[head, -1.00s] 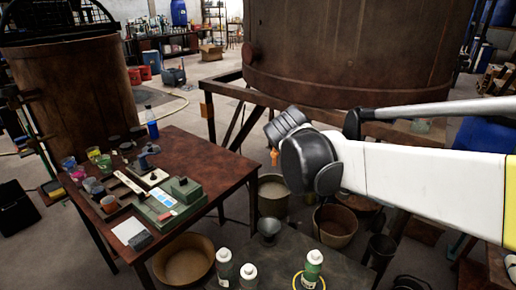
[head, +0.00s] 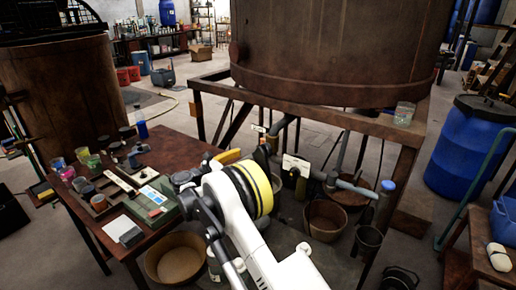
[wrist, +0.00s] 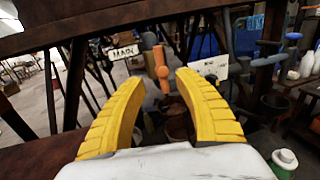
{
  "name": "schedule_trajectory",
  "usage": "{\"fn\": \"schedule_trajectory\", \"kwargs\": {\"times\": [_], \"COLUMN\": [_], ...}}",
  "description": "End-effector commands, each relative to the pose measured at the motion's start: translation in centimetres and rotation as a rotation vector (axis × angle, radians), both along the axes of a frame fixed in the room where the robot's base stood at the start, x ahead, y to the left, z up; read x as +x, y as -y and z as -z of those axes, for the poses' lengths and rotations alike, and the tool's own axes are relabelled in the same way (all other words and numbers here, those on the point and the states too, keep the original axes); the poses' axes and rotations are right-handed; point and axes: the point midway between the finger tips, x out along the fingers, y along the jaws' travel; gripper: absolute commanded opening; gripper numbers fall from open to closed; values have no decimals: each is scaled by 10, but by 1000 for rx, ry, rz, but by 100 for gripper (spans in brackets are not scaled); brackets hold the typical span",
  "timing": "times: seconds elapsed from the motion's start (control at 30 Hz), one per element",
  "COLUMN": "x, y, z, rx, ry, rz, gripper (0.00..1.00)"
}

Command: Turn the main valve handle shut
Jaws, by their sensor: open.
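The valve handle (wrist: 161,68) is orange and stands upright in the wrist view, beyond my fingertips and between them in the picture. A white sign reading MAIN (wrist: 123,52) hangs just left of it. My gripper (wrist: 160,90) is open, with two ribbed yellow fingers spread and nothing held between them. The handle looks apart from both fingers. In the head view my gripper (head: 226,157) is partly hidden by my arm, over the table's right end. I cannot make out the orange handle there.
A second white sign (wrist: 212,66) and grey pipework (wrist: 268,60) are to the right. The large rusty vat (head: 335,50) stands on a wooden frame (head: 300,111). A cluttered table (head: 178,150) is at left. Buckets (head: 326,220) stand below the pipes.

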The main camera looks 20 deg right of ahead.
Motion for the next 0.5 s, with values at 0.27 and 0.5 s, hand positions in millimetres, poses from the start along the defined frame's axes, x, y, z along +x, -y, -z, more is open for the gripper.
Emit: {"fn": "schedule_trajectory", "kwargs": {"times": [0.27, 0.5], "x": [16, 33], "y": [41, 82], "z": [4, 3], "rx": [-2, 0], "ry": [-1, -1], "rz": [5, 3], "gripper": [38, 38]}}
